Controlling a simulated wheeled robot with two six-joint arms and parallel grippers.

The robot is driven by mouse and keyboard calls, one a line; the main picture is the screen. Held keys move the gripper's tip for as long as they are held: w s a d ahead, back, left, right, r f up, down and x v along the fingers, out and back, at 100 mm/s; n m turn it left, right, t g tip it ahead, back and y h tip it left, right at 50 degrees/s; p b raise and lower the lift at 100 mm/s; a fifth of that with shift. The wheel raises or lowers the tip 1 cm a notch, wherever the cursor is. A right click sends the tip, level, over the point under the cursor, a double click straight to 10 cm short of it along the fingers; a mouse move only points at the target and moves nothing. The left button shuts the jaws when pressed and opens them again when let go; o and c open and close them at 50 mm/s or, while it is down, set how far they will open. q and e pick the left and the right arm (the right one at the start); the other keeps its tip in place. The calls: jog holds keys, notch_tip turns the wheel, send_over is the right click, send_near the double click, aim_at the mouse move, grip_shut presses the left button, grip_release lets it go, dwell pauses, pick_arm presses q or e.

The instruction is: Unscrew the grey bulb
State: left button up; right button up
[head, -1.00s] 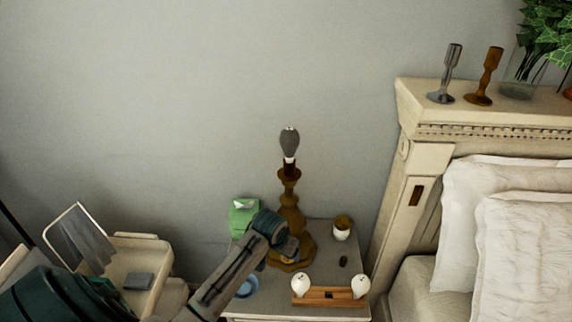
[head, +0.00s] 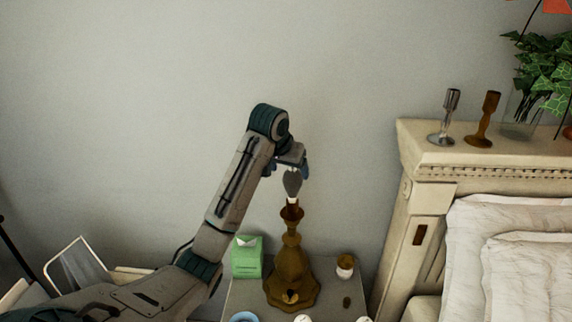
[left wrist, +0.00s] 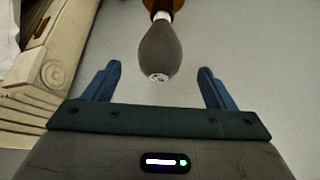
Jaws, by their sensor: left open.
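The grey bulb (head: 292,183) stands upright in the top of a brown turned lamp base (head: 291,262) on the nightstand. My left gripper (head: 288,170) is above the bulb and points down at it. In the left wrist view the grey bulb (left wrist: 160,52) hangs into the picture from the top, its tip between the two blue fingers of the left gripper (left wrist: 158,80). The fingers are spread wide, with a gap on both sides of the bulb. My right gripper is not in view.
On the nightstand (head: 240,298) are a green tissue box (head: 247,262), a small white and brown cup (head: 345,266), a blue ring-shaped dish (head: 244,317) and white bulbs at the front edge. The headboard (head: 412,200) rises on the right, with candlesticks on top.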

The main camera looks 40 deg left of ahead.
aim_at(293, 182)
pick_arm(q)
jog(key=p+x, duration=0.3)
jog(key=x, duration=0.3)
jog(key=shift+w+f, duration=0.2)
jog(key=shift+f, duration=0.15)
jog(key=shift+w+f, duration=0.3)
jog(key=shift+f, duration=0.35)
jog(key=shift+a, duration=0.1)
jog(key=c, duration=1.1)
jog(key=shift+o, duration=0.2)
jog(key=n+y, duration=0.1)
jog(key=n, duration=0.2)
jog(key=shift+a+r+g+y, duration=0.1)
jog(key=shift+g+y, duration=0.2)
jog(key=shift+y, duration=0.1)
jog(key=shift+n, duration=0.4)
